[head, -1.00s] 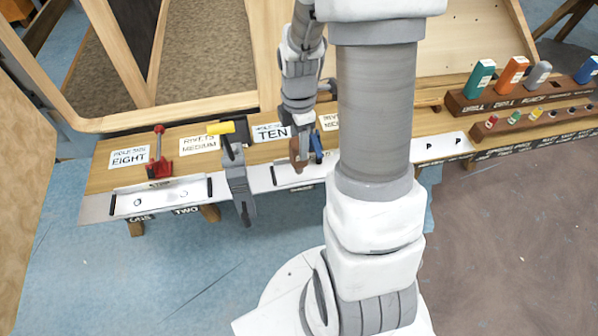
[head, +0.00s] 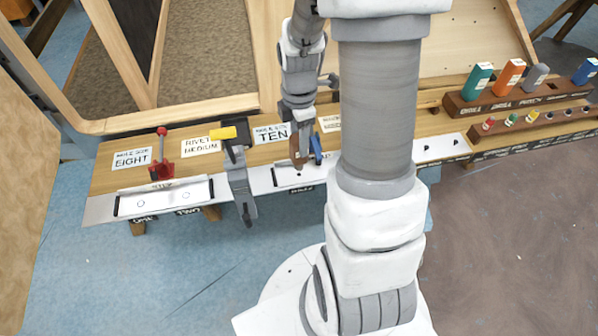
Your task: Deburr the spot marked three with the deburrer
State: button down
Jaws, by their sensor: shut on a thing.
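My gripper (head: 299,128) is above the middle of the bench and is shut on a tool with a brown handle (head: 298,148), seemingly the deburrer. The tool points down over a pale metal plate (head: 268,184). A small dark mark (head: 299,174) shows on the plate just below the tool. The label on the plate's front edge there is too small to read surely. I cannot tell whether the tip touches the plate. My arm covers the plate's right part.
A yellow-handled grey clamp (head: 240,185) stands left of my gripper. A red clamp (head: 162,165) stands farther left by spots one and two. A wooden rack (head: 520,98) with coloured tools is at right.

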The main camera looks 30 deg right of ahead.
jog(key=shift+r+p, duration=0.4)
jog(key=shift+r, duration=0.35)
notch_tip(320, 180, up, 5)
jog(key=p, duration=0.4)
jog(key=shift+f, duration=0.2)
